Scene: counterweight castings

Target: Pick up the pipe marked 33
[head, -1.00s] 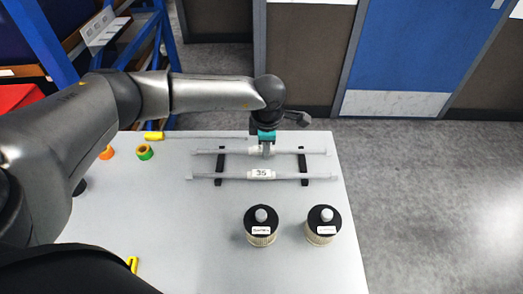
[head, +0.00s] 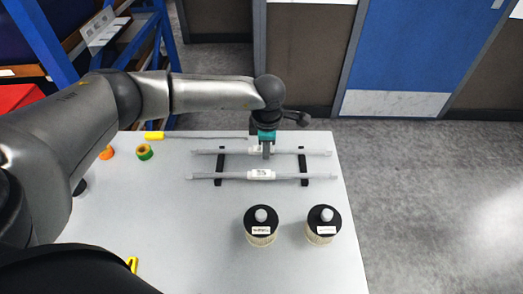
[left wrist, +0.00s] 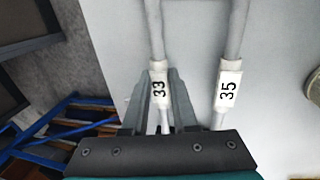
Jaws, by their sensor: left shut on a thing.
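The pipe marked 33 (left wrist: 157,88) is a grey pipe with a white label sleeve. In the left wrist view it lies between the fingers of my left gripper (left wrist: 160,80), which is shut on it. In the head view my left gripper (head: 267,151) is at the middle of this far pipe (head: 212,152), hiding part of its sleeve. The pipe is at or just above two black supports (head: 302,160); I cannot tell which. The pipe marked 35 (left wrist: 228,90) lies parallel to it; in the head view it is the nearer pipe (head: 222,176), across the same supports.
Two black-topped canisters (head: 261,225) (head: 322,224) stand on the white table (head: 190,225) in front of the pipes. The table's right edge is close to the pipe ends.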

